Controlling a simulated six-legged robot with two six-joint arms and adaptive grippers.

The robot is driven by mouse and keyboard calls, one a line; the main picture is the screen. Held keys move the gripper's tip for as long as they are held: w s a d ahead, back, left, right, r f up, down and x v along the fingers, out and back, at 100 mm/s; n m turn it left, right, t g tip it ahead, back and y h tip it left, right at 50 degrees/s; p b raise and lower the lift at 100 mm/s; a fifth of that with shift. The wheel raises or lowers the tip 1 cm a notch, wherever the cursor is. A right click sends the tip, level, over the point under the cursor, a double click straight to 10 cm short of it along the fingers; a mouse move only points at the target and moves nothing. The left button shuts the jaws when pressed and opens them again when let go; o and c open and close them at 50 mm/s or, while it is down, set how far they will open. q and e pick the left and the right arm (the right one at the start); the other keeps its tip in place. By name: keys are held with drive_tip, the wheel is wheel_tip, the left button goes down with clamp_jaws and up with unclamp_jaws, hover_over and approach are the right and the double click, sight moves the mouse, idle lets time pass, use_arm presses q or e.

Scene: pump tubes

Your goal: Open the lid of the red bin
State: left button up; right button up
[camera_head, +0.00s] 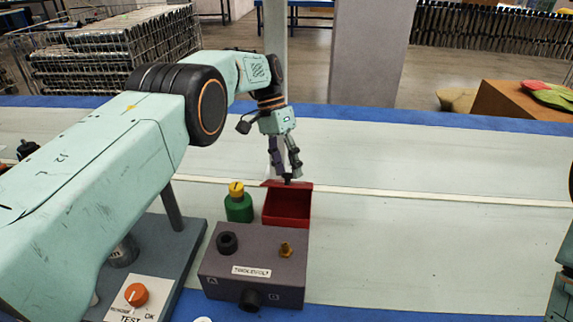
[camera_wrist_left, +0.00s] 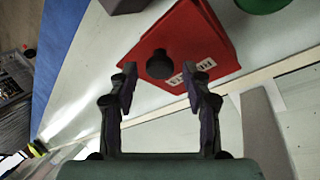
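The red bin (camera_head: 286,213) stands behind the grey box, and its dark red inside shows in the head view. Its lid (camera_head: 300,187) appears raised at the far side. The left wrist view shows a red face of the lid (camera_wrist_left: 212,40) with a black knob (camera_wrist_left: 160,64) and a white label. My left gripper (camera_head: 287,178) is just above and behind the lid's edge. Its fingers are apart, one on each side of the knob in the left wrist view (camera_wrist_left: 160,75); contact cannot be told. My right gripper does not show; only part of my right arm is at the right edge.
A green bottle with a yellow cap (camera_head: 239,205) stands left of the bin. A grey box with knobs (camera_head: 252,262) is in front. A test panel with an orange dial (camera_head: 136,295) is at the lower left. The pale table (camera_head: 430,230) is clear to the right.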

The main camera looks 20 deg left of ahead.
use_arm(q)
wheel_tip(320, 180, up, 10)
idle(0.7)
drive_tip(key=shift+c, duration=0.3)
